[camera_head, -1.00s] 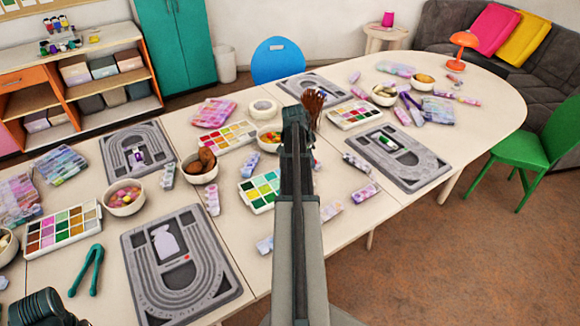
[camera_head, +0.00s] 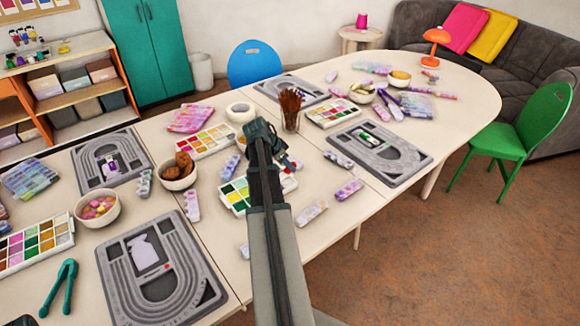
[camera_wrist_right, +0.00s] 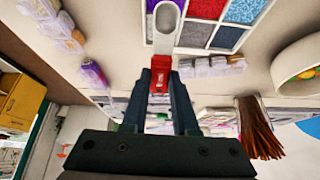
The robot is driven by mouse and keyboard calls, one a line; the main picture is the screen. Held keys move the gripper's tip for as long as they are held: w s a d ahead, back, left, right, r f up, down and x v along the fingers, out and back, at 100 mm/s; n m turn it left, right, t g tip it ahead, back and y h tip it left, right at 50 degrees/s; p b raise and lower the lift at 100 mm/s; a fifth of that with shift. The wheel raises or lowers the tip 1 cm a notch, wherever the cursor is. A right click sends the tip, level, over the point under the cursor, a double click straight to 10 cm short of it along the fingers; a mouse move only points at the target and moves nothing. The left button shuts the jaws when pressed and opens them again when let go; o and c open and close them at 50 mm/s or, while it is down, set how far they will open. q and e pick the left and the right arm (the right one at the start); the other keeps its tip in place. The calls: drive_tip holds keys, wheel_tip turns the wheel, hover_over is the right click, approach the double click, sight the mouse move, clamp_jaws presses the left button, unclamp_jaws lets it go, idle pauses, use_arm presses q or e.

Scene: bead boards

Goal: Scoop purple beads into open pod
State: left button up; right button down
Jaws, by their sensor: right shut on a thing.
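My right gripper (camera_wrist_right: 160,90) is shut on the red handle of a small scoop (camera_wrist_right: 163,22) with a pale, empty-looking bowl, seen in the right wrist view. In the head view the right gripper (camera_head: 280,155) is above the table by the bead tray with green and yellow compartments (camera_head: 238,192).
Grey bead boards (camera_head: 165,262) and (camera_head: 375,150) lie at either side. Bowls (camera_head: 98,207) and (camera_head: 177,172), and green tongs (camera_head: 58,288), are to the left.

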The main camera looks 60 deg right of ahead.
sight(285, 172)
use_arm(q)
drive_tip(key=shift+f+b, duration=0.5)
drive_tip(key=shift+f, duration=0.3)
use_arm(e)
drive_tip(key=shift+w+a+f+h, duration=0.1)
drive_tip(key=shift+a+f+h, duration=0.2)
drive_tip(key=shift+f, duration=0.15)
use_arm(q)
drive_tip(key=shift+f+b, duration=1.05)
use_arm(e)
drive_tip(key=shift+w+a+f, duration=0.15)
drive_tip(key=shift+f, duration=0.95)
use_arm(q)
drive_tip(key=shift+r, duration=0.1)
use_arm(e)
drive_tip(key=shift+r, duration=0.15)
